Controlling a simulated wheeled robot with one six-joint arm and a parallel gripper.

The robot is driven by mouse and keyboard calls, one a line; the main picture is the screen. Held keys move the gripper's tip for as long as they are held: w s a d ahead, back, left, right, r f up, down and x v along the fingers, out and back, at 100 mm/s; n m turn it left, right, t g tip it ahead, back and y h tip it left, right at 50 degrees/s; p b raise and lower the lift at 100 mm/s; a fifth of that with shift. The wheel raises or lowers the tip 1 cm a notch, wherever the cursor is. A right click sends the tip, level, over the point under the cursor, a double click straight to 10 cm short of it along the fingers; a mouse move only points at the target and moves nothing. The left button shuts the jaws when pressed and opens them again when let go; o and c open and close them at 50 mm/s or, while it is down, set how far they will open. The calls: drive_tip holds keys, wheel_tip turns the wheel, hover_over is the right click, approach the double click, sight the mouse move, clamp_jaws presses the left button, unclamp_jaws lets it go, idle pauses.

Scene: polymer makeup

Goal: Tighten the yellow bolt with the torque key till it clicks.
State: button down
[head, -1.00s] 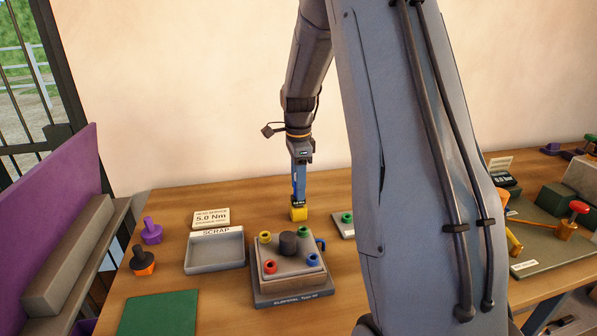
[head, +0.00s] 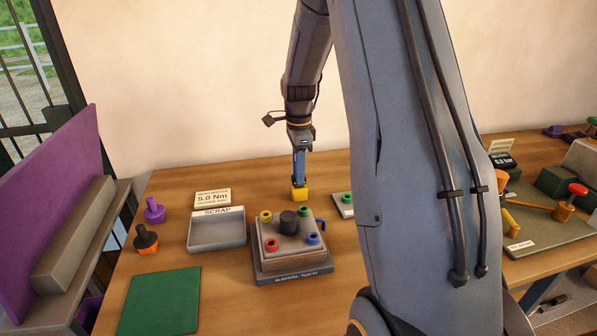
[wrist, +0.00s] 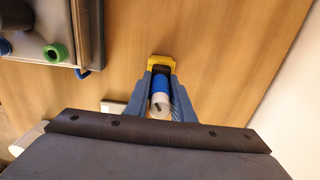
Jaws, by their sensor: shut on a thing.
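My gripper (head: 299,181) is shut on a blue-and-yellow tool, seemingly the torque key. Its yellow block (head: 299,194) shows below the fingers, behind the bolt fixture. In the wrist view, the tool's blue barrel with a pale end (wrist: 159,92) lies between my blue fingers, with the yellow part (wrist: 161,61) at the tips. I cannot tell whether it touches the table. The yellow bolt (head: 265,216) stands at the back left corner of the fixture (head: 293,266), to the left of my gripper and apart from it. Red, green and blue bolts stand at the other corners.
A dark round post (head: 289,221) rises mid-fixture. Left are a SCRAP tray (head: 217,236), a 5.0 Nm sign (head: 212,198), a purple knob (head: 154,210) and a black-orange one (head: 146,239). A green mat (head: 160,300) lies front left. My arm hides part of the right side.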

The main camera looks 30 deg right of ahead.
drive_tip(key=shift+r+p, duration=0.5)
drive_tip(key=shift+r, duration=0.2)
idle(0.4)
drive_tip(key=shift+r+p, duration=1.55)
drive_tip(key=shift+r, duration=0.8)
drive_tip(key=shift+a, duration=0.1)
